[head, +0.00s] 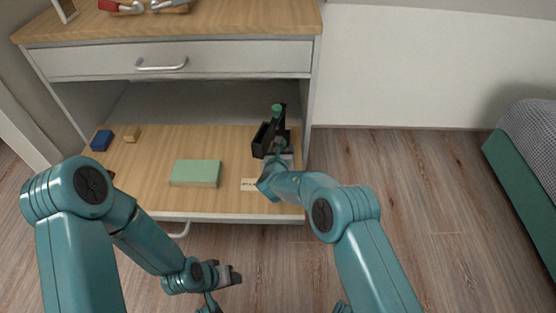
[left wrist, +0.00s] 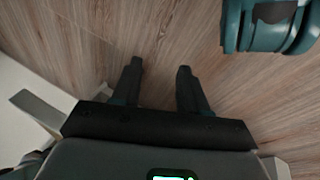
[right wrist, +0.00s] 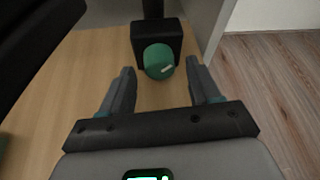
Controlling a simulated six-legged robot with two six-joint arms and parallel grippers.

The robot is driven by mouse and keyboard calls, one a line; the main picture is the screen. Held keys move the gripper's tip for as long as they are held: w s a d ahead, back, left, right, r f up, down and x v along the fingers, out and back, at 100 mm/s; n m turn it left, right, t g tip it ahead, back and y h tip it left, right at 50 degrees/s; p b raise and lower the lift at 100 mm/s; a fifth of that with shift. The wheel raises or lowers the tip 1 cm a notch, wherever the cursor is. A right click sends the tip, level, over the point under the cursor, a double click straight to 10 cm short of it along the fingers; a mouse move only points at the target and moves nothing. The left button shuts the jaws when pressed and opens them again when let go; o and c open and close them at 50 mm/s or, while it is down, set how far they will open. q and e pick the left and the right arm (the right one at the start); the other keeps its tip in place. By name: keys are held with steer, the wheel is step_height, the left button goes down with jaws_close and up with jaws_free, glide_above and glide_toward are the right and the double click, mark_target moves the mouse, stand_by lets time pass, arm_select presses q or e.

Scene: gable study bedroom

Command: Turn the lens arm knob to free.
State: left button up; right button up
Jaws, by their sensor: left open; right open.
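A black device (head: 264,139) with an upright post stands at the right end of the wooden shelf. A green cap (head: 277,107) tops the post. In the right wrist view a round green knob (right wrist: 159,61) with a short pale mark sits on the front of a black block (right wrist: 172,32). My right gripper (right wrist: 162,78) is open, its fingertips on either side of the knob's near part; I cannot tell whether they touch it. In the head view my right arm partly hides the device's front. My left gripper (left wrist: 160,65) is open and empty above the floor.
A green box or book (head: 195,173), a small pale label card (head: 249,184), a blue block (head: 101,140) and a wooden block (head: 132,133) lie on the shelf. A drawer (head: 200,60) is above. The cabinet's side wall (right wrist: 207,28) is close right of the knob.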

steer(key=p+v, duration=0.5)
steer(key=v, duration=0.9)
steer(key=shift+s+r, duration=0.15)
steer(key=shift+r, duration=0.05)
steer(key=shift+s+r+p, duration=0.1)
steer(key=shift+s+p, duration=0.25)
steer(key=shift+s, duration=0.15)
arm_select(q)
steer(key=s+r+g, duration=0.1)
steer(key=s+r, duration=0.3)
steer(key=r, duration=0.2)
steer(key=shift+s+d+g, duration=0.25)
steer(key=shift+d+g, duration=0.15)
steer(key=shift+d, duration=0.05)
